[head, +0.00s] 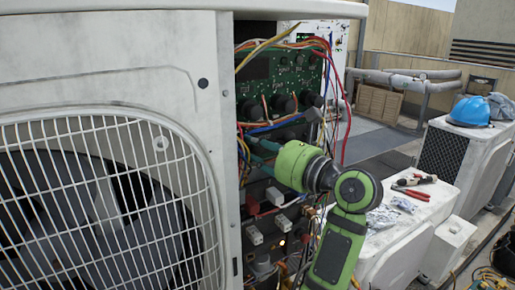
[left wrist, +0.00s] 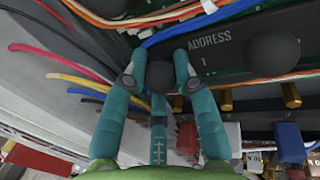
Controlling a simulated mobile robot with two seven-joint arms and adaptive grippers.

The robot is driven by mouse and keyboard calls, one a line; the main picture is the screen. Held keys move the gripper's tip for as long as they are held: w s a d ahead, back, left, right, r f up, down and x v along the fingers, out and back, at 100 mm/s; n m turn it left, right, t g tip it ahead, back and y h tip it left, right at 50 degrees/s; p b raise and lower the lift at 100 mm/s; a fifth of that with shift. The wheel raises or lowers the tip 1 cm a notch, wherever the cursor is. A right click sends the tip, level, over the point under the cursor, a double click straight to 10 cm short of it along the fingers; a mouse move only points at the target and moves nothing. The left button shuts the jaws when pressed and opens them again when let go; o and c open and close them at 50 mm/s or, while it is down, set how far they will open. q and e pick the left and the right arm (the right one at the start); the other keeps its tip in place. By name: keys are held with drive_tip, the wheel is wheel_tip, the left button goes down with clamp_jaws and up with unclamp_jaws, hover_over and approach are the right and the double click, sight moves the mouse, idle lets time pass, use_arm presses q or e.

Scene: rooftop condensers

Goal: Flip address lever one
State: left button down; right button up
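My left gripper (head: 258,146) reaches into the open condenser's wiring compartment in the head view, its teal fingers partly hidden by wires and its own green wrist. In the left wrist view the gripper (left wrist: 161,62) has its fingers apart, one each side of a small dark round knob (left wrist: 160,79). I cannot tell whether they touch it. A dark panel (left wrist: 228,50) reads ADDRESS, with a 1 just right of the fingertips. A larger black ball knob (left wrist: 272,50) stands to the right. My right gripper is in neither view.
Colored wires (left wrist: 70,70) cross close to the fingers, and a green circuit board (head: 290,75) sits above. Brass posts (left wrist: 290,95) and a blue block (left wrist: 289,142) are at the right. Pliers (head: 417,181) lie on a white unit (head: 440,195) outside.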

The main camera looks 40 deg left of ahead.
use_arm(q)
drive_tip(key=shift+r+h, duration=0.15)
drive_tip(key=shift+h, duration=0.15)
drive_tip(key=shift+a+h+p, duration=0.15)
drive_tip(key=shift+h+p, duration=0.25)
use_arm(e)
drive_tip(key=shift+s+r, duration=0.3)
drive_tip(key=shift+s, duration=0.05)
use_arm(q)
drive_tip(key=c, duration=1)
unclamp_jaws()
drive_tip(key=shift+a, duration=0.2)
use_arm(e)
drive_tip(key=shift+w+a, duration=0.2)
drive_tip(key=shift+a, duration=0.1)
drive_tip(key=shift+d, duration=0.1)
